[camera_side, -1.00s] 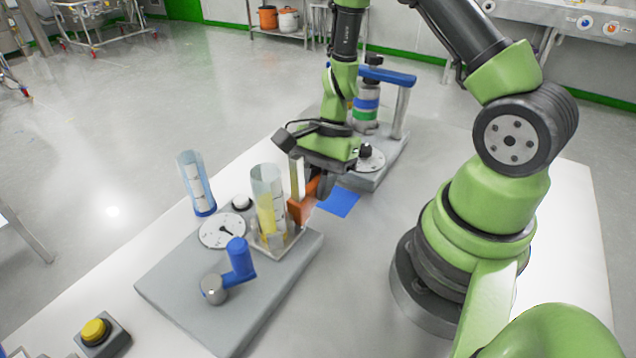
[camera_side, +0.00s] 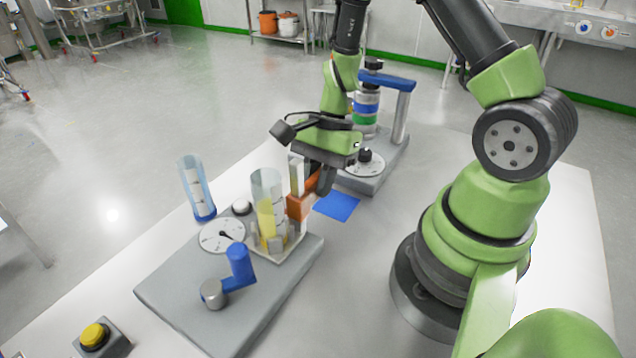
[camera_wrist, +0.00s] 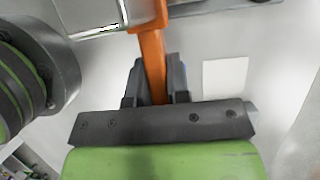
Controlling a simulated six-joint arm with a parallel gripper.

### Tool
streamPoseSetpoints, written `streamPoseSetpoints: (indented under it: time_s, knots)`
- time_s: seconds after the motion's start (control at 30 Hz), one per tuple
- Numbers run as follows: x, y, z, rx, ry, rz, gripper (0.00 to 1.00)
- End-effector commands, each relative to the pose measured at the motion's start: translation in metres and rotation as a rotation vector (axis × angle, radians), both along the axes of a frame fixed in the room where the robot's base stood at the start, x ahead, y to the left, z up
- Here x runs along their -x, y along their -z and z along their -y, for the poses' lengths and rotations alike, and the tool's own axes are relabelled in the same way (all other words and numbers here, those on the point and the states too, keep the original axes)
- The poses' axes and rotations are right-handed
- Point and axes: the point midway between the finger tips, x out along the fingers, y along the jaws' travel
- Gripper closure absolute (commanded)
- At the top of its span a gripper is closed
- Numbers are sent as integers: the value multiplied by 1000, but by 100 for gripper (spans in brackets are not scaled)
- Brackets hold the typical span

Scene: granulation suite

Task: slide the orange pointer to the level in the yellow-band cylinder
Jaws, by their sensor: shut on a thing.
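The orange pointer (camera_side: 298,207) sits beside the yellow-band cylinder (camera_side: 268,205), on its right, along an upright post. My gripper (camera_side: 322,178) is shut on the pointer's right end. In the wrist view the orange bar (camera_wrist: 153,62) runs between the two dark fingers of the gripper (camera_wrist: 157,85). The cylinder is clear, with yellow in its lower part and marks on its wall. The pointer is near the height of the top of the yellow, but I cannot tell whether it matches exactly.
A blue-based cylinder (camera_side: 197,187), a dial (camera_side: 222,235) and a blue crank (camera_side: 239,265) are on or near the grey base plate (camera_side: 190,300). A yellow button (camera_side: 93,336) stands at front left. A second station with a blue-topped post (camera_side: 401,110) stands behind my gripper.

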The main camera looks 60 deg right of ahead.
Motion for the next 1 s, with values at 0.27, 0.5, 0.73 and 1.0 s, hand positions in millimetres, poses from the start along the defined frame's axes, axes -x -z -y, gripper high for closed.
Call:
streamPoseSetpoints:
  time_s: [0.27, 0.5, 0.73, 1.0]
  knots:
    - [-1, -9, 0, 2, 0, 4, 100]
    - [-2, -16, 0, 0, 1, 5, 100]
    - [-2, -24, 0, -1, 1, 7, 100]
    - [-2, -32, 0, 0, 1, 7, 100]
